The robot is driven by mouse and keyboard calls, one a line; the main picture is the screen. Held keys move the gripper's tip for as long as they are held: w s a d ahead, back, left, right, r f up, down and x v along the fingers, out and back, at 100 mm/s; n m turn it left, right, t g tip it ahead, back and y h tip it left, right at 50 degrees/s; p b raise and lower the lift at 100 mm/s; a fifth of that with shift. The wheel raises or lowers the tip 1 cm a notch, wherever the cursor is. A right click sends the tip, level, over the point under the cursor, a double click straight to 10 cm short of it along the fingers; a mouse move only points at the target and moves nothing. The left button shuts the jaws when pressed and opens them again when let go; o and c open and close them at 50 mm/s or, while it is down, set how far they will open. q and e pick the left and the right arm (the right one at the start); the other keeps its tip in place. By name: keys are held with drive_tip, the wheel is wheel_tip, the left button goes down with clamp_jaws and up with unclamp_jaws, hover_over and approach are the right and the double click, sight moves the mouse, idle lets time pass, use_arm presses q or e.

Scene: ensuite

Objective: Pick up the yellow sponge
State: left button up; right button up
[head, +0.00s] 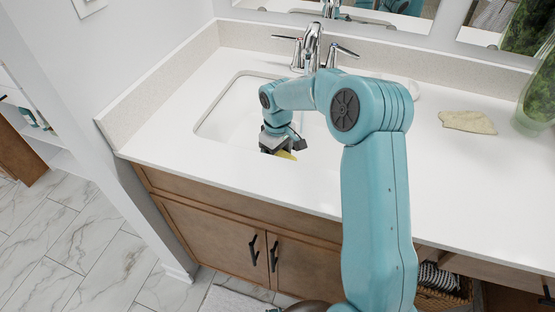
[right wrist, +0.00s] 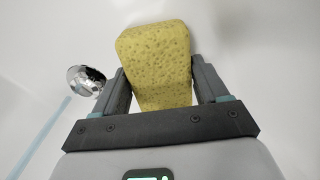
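The yellow sponge (right wrist: 160,60) sits between the two fingers of my right gripper (right wrist: 160,80) in the right wrist view. The fingers meet the sponge's left and right sides, with no clear gap. In the head view my right gripper (head: 277,147) points down into the sink basin near its front edge. A small part of the sponge (head: 286,155) shows just below it; the wrist hides the rest. I cannot tell whether the sponge touches the basin floor. My left gripper is not in view.
The white sink basin (head: 222,119) surrounds the gripper, with a chrome faucet (head: 312,45) behind it. The drain (right wrist: 87,80) shows beside the left finger. A beige cloth (head: 467,122) and a green glass vase (head: 535,110) are on the counter at right.

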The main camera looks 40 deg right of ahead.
drive_tip(key=c, duration=0.3)
wheel_tip(320, 180, up, 20)
drive_tip(key=p, duration=0.3)
drive_tip(key=shift+o, duration=0.6)
